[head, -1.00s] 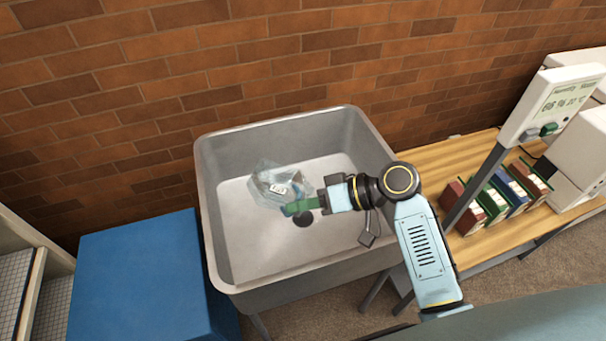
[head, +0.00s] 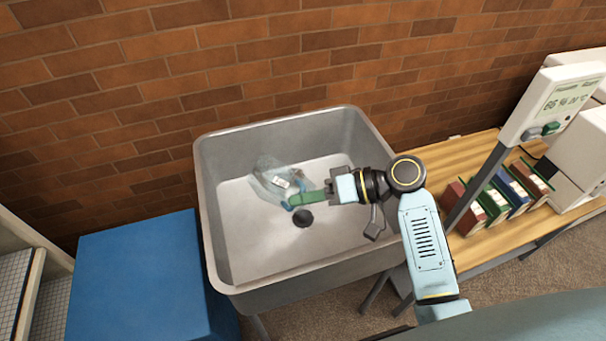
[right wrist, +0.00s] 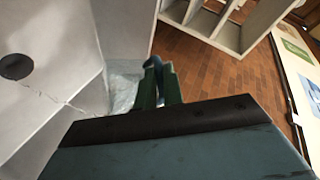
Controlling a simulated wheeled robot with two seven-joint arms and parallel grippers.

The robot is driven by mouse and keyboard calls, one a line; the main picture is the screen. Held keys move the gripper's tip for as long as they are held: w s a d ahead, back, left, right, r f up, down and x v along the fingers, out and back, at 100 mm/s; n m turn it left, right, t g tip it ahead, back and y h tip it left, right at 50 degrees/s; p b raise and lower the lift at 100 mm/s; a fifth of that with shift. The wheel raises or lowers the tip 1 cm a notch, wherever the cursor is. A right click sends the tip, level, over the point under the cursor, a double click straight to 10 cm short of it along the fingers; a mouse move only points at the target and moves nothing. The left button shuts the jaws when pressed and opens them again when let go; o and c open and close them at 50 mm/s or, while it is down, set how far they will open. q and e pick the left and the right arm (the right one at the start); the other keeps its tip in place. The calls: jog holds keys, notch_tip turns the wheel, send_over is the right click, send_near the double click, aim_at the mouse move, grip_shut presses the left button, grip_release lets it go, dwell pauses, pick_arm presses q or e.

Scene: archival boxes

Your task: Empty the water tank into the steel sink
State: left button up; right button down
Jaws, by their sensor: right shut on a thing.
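The water tank (head: 272,180) is a clear, pale box with a white label and a blue handle. It is tilted inside the outline of the steel sink (head: 245,240), left of my right gripper (head: 302,200). The right gripper's green fingers are shut on the tank's blue handle. In the right wrist view the tank (right wrist: 124,88) is partly hidden behind the fingers (right wrist: 158,85). There a thin pale line, perhaps water, runs across the sink (right wrist: 75,55) toward the dark drain (right wrist: 15,67). My left gripper is out of view.
A blue box (head: 135,280) stands left of the sink. A wooden table (head: 455,160) at the right holds several coloured archival boxes (head: 500,195) and a grey post with a display (head: 560,100). A brick wall (head: 200,70) rises behind the sink.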

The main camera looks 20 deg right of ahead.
jog(key=shift+w+d+r+y, duration=0.15)
jog(key=shift+r+y, duration=0.1)
jog(key=shift+y, duration=0.05)
jog(key=shift+w+d+r+m+y+b, duration=0.2)
jog(key=shift+d+r+m+y+b, duration=0.2)
jog(key=shift+r+m, duration=0.1)
jog(key=shift+a, duration=0.1)
jog(key=shift+r+y, duration=0.15)
jog(key=shift+y, duration=0.15)
jog(key=d+y, duration=0.1)
jog(key=w+d+r+m+p, duration=0.1)
jog(key=w+d+m+y, duration=0.1)
jog(key=shift+d+r+y, duration=0.2)
jog(key=shift+r+y, duration=0.1)
jog(key=shift+r, duration=0.05)
dwell(0.3)
